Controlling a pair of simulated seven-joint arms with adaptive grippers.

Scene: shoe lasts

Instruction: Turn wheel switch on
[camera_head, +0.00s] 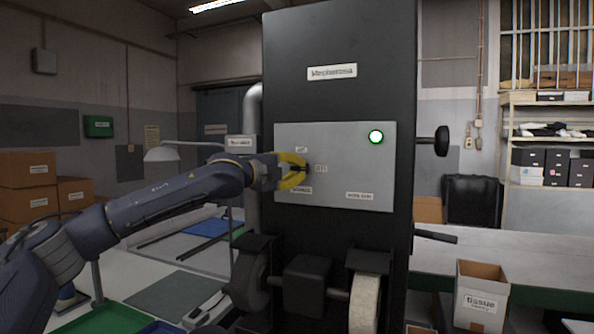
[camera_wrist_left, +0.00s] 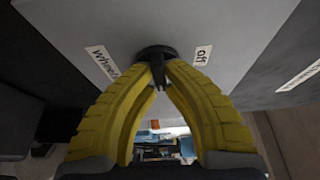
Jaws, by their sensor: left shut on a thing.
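The wheel switch (camera_wrist_left: 157,50) is a black knob on the light grey panel (camera_head: 345,185) of a tall dark machine. My left gripper (camera_head: 303,171), with yellow fingers, is shut on this knob; in the left wrist view the fingertips (camera_wrist_left: 158,68) press on it from both sides. An "off" label (camera_head: 301,149) sits above the knob, an "on" label (camera_head: 321,169) to its right, and a label (camera_head: 301,190) below. The fingers partly hide the knob in the head view. My right gripper is not in view.
A round green-white light (camera_head: 376,137) glows at the panel's upper right. Below the panel are a dark wheel (camera_head: 250,280) and a pale wheel (camera_head: 364,303). A black knob (camera_head: 441,141) sticks out on the machine's right side. A tissue box (camera_head: 481,297) stands at the lower right.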

